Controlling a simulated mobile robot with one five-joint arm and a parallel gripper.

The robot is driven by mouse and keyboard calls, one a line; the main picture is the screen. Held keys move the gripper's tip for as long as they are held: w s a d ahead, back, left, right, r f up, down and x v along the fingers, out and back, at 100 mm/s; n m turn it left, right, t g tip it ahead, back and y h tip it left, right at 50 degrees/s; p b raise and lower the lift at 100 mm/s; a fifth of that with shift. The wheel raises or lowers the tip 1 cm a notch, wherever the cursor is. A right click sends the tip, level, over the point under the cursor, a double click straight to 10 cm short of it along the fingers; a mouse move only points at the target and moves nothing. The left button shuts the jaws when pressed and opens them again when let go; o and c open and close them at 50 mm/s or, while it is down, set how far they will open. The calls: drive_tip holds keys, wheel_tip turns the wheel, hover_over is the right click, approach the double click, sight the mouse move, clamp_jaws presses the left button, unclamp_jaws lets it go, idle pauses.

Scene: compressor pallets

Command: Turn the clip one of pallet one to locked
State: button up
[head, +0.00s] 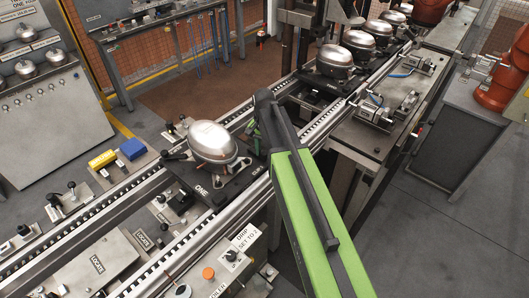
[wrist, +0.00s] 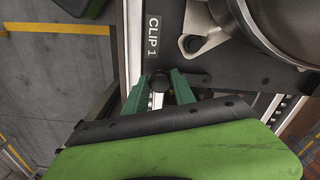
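Pallet one (head: 203,191) sits on the conveyor in the head view and carries a silver compressor (head: 212,141). In the wrist view, the pallet's dark plate bears the label CLIP 1 (wrist: 153,37). Below the label is clip one, a dark lever (wrist: 190,80) with a round black knob (wrist: 159,83) at its left end. The lever lies roughly across the picture. The green fingers of my gripper (wrist: 160,86) stand on either side of the knob, very close to it; contact is not clear. In the head view, my arm hides most of the gripper and the clip.
A metal foot (wrist: 205,35) of the compressor stands close to the clip. Conveyor rails (head: 145,188) run along both sides of the pallet. More compressors (head: 335,60) stand on pallets farther along. A control box (head: 235,255) with an orange button is in front.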

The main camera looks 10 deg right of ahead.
clamp_jaws()
idle(1.1)
